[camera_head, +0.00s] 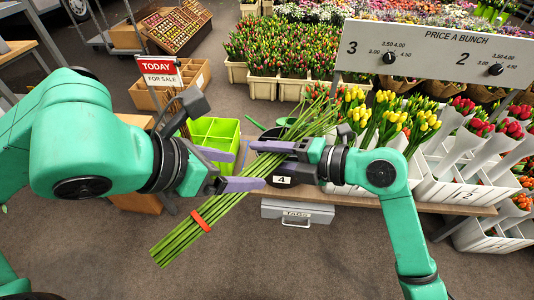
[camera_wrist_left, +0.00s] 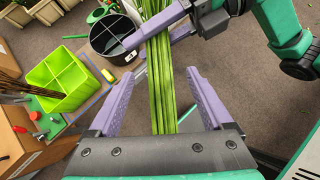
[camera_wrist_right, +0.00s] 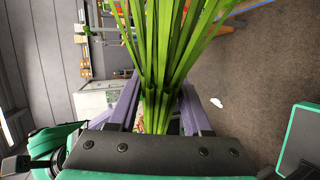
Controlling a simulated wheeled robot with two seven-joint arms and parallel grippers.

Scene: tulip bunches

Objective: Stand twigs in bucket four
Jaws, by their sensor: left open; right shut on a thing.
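A bunch of long green twigs (camera_head: 207,216) with a red band (camera_head: 201,221) slants across the middle of the head view. My right gripper (camera_head: 268,147) is shut on the bunch, and the twigs also show between its fingers in the right wrist view (camera_wrist_right: 160,75). My left gripper (camera_head: 228,170) is open, and in the left wrist view the bunch (camera_wrist_left: 163,95) runs between its spread fingers. The black bucket (camera_wrist_left: 104,40) labelled 4 has inner dividers and stands beyond the bunch. In the head view, the twigs and right gripper partly hide this bucket (camera_head: 282,181).
White crates of wrapped tulips (camera_head: 452,190) stand to the right under a price board (camera_head: 435,52). A grey TAGS box (camera_head: 297,212) hangs below the table edge.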

